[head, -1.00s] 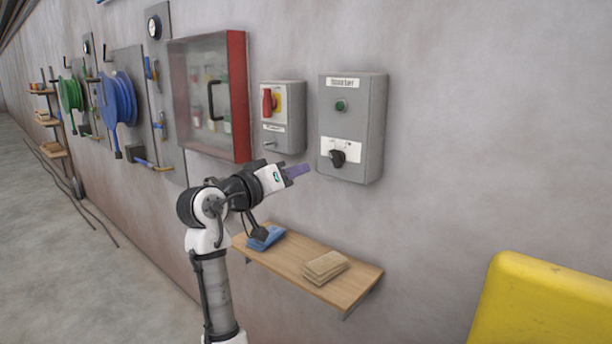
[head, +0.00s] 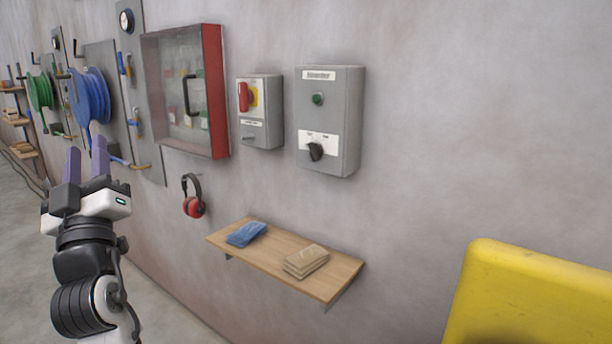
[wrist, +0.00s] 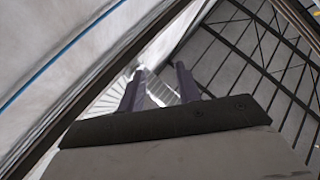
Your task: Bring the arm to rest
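My gripper (head: 87,163) is at the left of the head view, pointing up, with its two purple fingers apart and nothing between them. In the wrist view the two fingers (wrist: 158,88) also stand apart, with only the distant roof structure behind them. My arm is folded upright, clear of the wall and touching nothing that I can see.
On the wall are a grey box with a black knob (head: 328,122), a smaller box with a red handle (head: 260,112) and a red-framed cabinet (head: 186,90). A yellow object (head: 530,300) stands at lower right.

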